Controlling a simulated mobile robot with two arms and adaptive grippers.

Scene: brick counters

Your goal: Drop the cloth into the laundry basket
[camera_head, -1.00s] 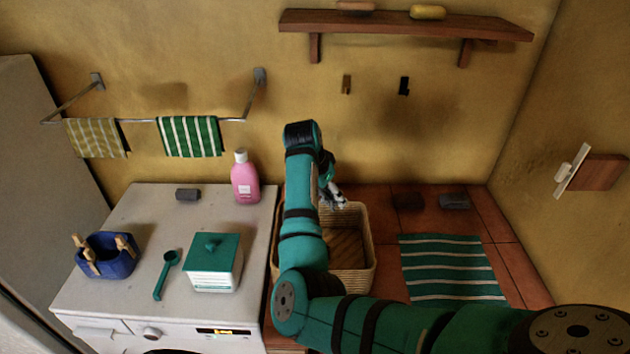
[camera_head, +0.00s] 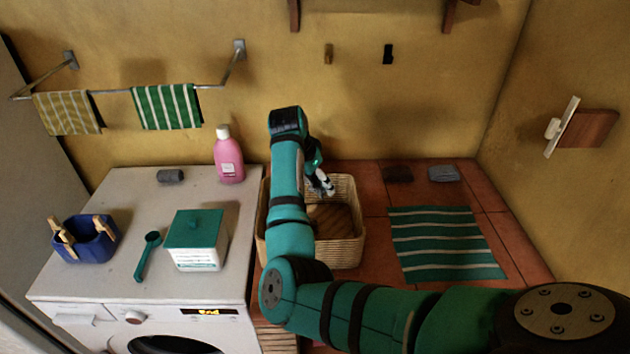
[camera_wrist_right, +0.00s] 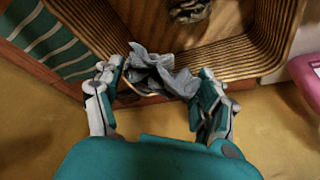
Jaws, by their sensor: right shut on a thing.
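The laundry basket (camera_head: 345,254) is a square woven tan basket on the tiled floor, to the right of the washing machine. My right gripper (camera_head: 322,184) is at the basket's far side, above its opening, and my arm hides the basket's left part. In the right wrist view the gripper (camera_wrist_right: 158,90) is shut on a crumpled grey cloth (camera_wrist_right: 160,72), which hangs between its fingers in front of the basket's wall (camera_wrist_right: 240,55). A dark crumpled item (camera_wrist_right: 190,10) lies on the basket's bottom. My left gripper is out of view.
The washing machine (camera_head: 120,285) at left carries a pink bottle (camera_head: 229,158), a green-lidded box (camera_head: 196,240), a green scoop (camera_head: 147,255) and a blue peg basket (camera_head: 85,240). A striped mat (camera_head: 445,243) lies right of the basket. Towels hang on a wall rail (camera_head: 120,91).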

